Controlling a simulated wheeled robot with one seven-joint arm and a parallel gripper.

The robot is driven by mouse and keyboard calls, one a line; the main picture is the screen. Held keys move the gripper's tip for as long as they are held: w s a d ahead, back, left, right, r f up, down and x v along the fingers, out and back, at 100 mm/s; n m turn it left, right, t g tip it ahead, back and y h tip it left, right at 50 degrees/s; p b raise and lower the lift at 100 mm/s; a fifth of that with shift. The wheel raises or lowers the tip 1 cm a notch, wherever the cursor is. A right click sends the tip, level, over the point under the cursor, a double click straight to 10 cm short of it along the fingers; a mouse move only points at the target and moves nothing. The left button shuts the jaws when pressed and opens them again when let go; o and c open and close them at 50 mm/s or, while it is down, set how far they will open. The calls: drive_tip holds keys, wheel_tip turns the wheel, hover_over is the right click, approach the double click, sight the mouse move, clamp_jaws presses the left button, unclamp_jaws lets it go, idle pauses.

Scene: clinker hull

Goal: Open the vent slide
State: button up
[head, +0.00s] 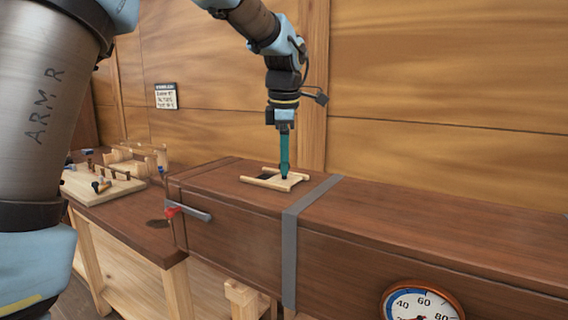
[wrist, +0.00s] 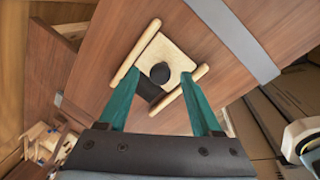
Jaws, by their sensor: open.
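The vent slide (wrist: 178,50) is a pale wooden plate between two pale rails on top of a long brown wooden box. It also shows in the head view (head: 294,179). A round dark knob (wrist: 160,74) stands on the plate. A dark patch (wrist: 148,92), which looks like the vent opening, shows beside the plate between the rails; it also shows left of my gripper in the head view. My gripper (head: 285,176) points down over the slide with its teal fingers open. In the wrist view the fingers lie on either side of the knob; contact is not clear.
A grey metal band (head: 291,240) wraps the box right of the vent. A red-and-grey lever (head: 188,212) sticks out at the box's left front. A dial gauge (head: 422,302) is at lower right. A workbench (head: 128,222) with a pegged board (head: 104,188) stands left.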

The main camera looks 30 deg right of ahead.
sight(284, 182)
wheel_tip(284, 182, up, 9)
drive_tip(key=s+b, duration=0.1)
drive_tip(key=shift+s+a+r, duration=0.15)
drive_tip(key=shift+s+a, duration=0.2)
drive_tip(key=shift+a, duration=0.1)
